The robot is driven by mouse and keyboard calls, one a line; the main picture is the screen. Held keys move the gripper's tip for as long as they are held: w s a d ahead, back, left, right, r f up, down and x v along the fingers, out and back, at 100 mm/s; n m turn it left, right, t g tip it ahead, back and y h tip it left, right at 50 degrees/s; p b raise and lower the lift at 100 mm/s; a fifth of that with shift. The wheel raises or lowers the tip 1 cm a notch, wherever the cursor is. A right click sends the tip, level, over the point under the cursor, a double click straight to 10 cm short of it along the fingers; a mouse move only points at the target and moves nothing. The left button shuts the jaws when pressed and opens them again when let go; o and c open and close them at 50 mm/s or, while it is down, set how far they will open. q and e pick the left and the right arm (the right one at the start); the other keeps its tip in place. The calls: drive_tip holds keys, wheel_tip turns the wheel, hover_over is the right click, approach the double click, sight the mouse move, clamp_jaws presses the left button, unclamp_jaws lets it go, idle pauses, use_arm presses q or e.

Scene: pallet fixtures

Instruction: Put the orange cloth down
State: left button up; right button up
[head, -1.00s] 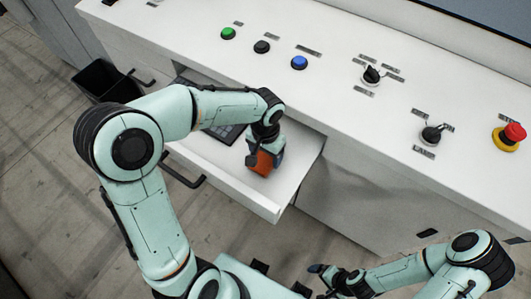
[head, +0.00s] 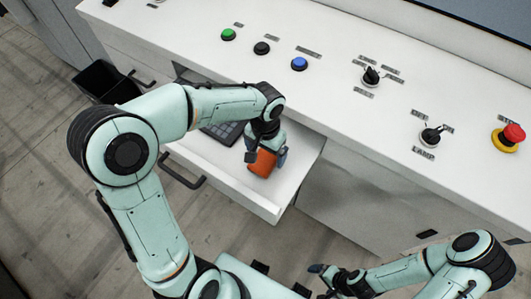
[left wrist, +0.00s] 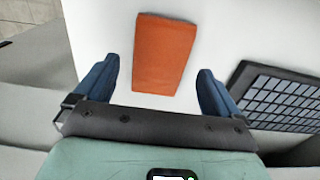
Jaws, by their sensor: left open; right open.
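The orange cloth (head: 262,163) lies on the white bottom of the open drawer (head: 245,193), near its right end. It shows as a flat folded rectangle in the left wrist view (left wrist: 164,53). My left gripper (head: 266,157) is over the cloth. In the left wrist view its two blue fingers (left wrist: 157,85) are wide apart, one on each side of the cloth, with gaps between. My right gripper (head: 322,281) is low at the bottom of the head view, open and away from the drawer.
A dark keypad (head: 222,132) lies in the drawer beside the cloth; it also shows in the left wrist view (left wrist: 280,95). The console top (head: 330,75) above carries several buttons and knobs. A black bin (head: 103,82) stands at the left.

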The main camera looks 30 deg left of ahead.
sight(265, 158)
use_arm(q)
wheel_tip(265, 158, up, 10)
drive_tip(key=p, duration=0.1)
idle(0.7)
